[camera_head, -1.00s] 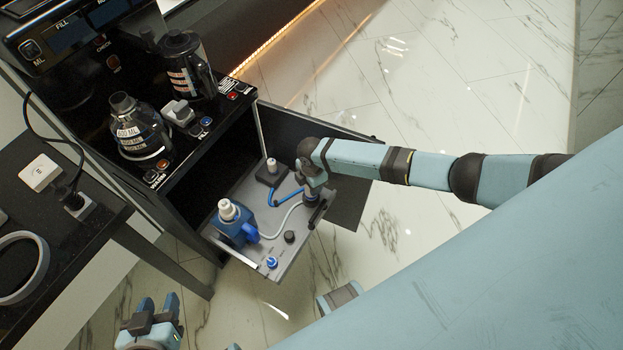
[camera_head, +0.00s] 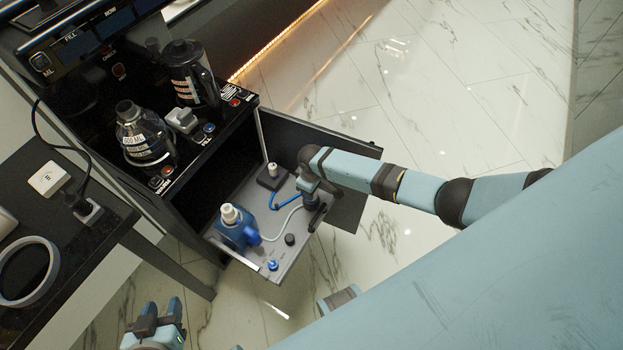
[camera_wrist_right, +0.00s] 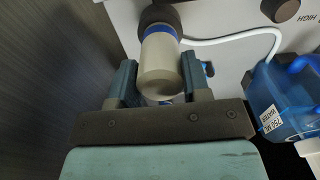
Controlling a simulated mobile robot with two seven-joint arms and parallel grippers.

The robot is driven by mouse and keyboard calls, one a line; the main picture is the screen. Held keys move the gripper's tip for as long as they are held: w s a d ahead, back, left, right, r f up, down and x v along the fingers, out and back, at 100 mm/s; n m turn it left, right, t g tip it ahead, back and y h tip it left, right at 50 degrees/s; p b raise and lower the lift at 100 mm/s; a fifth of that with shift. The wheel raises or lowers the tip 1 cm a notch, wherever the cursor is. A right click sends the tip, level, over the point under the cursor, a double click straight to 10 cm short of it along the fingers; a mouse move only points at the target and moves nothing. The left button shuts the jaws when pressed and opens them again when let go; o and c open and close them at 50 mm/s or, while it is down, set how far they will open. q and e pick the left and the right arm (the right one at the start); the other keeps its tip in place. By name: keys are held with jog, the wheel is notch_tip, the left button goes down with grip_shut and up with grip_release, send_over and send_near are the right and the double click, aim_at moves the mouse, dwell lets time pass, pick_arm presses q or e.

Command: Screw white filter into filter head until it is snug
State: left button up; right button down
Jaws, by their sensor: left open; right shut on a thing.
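In the right wrist view the white filter (camera_wrist_right: 159,70) is a pale cylinder between the fingers of my right gripper (camera_wrist_right: 158,80), which is shut on it. Its top, with a blue band (camera_wrist_right: 160,31), meets the dark round filter head (camera_wrist_right: 160,13). I cannot tell how tight the joint is. In the head view my right gripper (camera_head: 311,188) is over the right side of the pulled-out tray (camera_head: 250,195); the filter is hidden there. My left gripper (camera_head: 160,312) is open and empty at the bottom left, away from the tray.
A blue water jug (camera_head: 238,234) stands on the tray, left of my right gripper. A white tube (camera_wrist_right: 232,38) runs right from near the filter head. A black knob (camera_head: 290,239) and blue knob (camera_head: 272,265) are near the front. A coffee machine with glass carafes (camera_head: 146,145) stands behind.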

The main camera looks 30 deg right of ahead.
jog(key=shift+m, duration=0.3)
jog(key=c, duration=0.5)
grip_release()
pick_arm(q)
jog(key=shift+r, duration=0.1)
pick_arm(e)
jog(key=shift+c, duration=0.4)
pick_arm(q)
jog(key=shift+r, duration=0.15)
pick_arm(e)
jog(key=shift+r, duration=0.1)
jog(key=shift+r+p, duration=0.55)
jog(key=shift+p, duration=0.1)
notch_tip(320, 180, up, 3)
jog(key=p, duration=0.3)
jog(key=shift+r+p, duration=0.85)
jog(key=shift+p, duration=0.15)
pick_arm(q)
jog(key=shift+s+a+r+n, duration=0.1)
jog(key=shift+s+r+n, duration=0.05)
jog(key=shift+r, duration=0.45)
jog(key=shift+s+a+r+n, duration=0.1)
jog(key=shift+r+n, duration=0.05)
jog(key=shift+r, duration=0.4)
